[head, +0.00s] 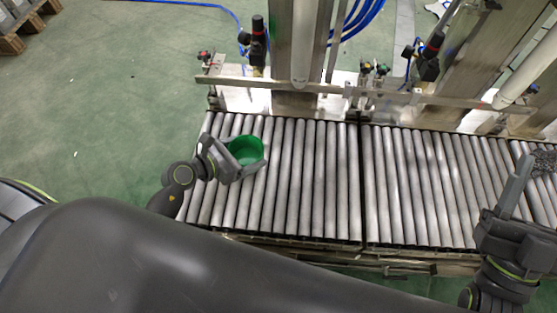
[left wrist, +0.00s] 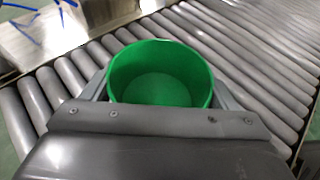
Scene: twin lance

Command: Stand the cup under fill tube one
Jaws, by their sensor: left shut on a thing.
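The green cup (head: 247,152) is held upright, mouth up, by my left gripper (head: 240,157), over the left part of the roller conveyor (head: 310,190). It also shows in the left wrist view (left wrist: 160,85), where its inside looks empty and a finger lies along each side. I cannot tell whether its base touches the rollers. A pale fill tube (head: 299,45) hangs behind the conveyor, to the right of the cup and apart from it. Another pale tube (head: 515,78) slants down farther right. My right gripper (head: 517,185) is at the right edge; its opening is unclear.
A metal rail (head: 320,87) runs along the conveyor's back, with valves and regulators (head: 258,42) by the posts. The rollers between the cup and the right gripper are clear. A dark mesh-like thing (head: 545,160) is at the right edge.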

